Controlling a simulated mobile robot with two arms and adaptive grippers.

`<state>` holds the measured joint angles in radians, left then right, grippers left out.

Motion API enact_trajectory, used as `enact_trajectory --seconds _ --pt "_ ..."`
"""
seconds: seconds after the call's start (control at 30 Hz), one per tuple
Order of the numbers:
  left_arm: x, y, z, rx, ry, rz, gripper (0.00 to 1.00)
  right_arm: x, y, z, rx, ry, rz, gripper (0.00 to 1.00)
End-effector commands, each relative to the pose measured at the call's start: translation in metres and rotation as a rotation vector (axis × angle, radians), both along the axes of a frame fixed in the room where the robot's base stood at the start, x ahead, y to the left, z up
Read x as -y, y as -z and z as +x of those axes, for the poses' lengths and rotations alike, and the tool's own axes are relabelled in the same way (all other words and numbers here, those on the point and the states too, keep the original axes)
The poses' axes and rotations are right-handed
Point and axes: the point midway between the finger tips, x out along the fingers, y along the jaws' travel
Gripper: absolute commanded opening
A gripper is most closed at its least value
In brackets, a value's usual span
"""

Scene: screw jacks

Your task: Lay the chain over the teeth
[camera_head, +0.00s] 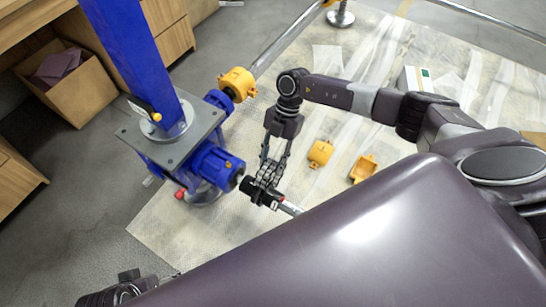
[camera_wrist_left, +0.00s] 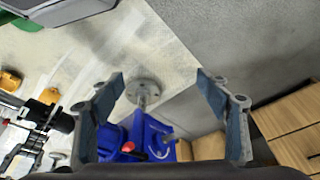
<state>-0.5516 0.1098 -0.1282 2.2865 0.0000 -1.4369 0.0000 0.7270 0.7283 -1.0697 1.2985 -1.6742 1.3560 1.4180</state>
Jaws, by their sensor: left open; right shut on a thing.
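A blue screw jack (camera_head: 213,165) stands on the pale sheet, with a blue column rising from its grey top plate (camera_head: 150,135). My right gripper (camera_head: 268,180) is shut on a dark tool (camera_head: 250,187) with a grey, red-banded handle (camera_head: 288,208), just right of the jack's blue side housing. A small gap seems to separate tool and housing. I cannot make out a chain or teeth clearly; dark links around the fingers are too small to tell. My left gripper (camera_wrist_left: 162,82) is open and empty in the left wrist view, with the blue jack (camera_wrist_left: 150,140) beyond its fingers.
Two yellow parts, a closed one (camera_head: 320,153) and an open shell (camera_head: 363,169), lie on the sheet (camera_head: 160,225). A yellow coupling (camera_head: 238,83) sits on a metal shaft behind the jack. A cardboard box (camera_head: 75,95) and wooden cabinets (camera_head: 165,35) stand at the left.

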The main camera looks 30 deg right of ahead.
Motion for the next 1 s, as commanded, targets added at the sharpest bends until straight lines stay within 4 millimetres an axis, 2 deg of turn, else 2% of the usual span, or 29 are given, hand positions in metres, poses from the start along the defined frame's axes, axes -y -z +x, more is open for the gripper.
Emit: enact_trajectory --seconds 1.0 --pt "-0.001 0.035 0.007 -0.012 0.008 0.007 0.70 -0.016 0.001 -0.008 0.001 -0.001 0.003 0.03"
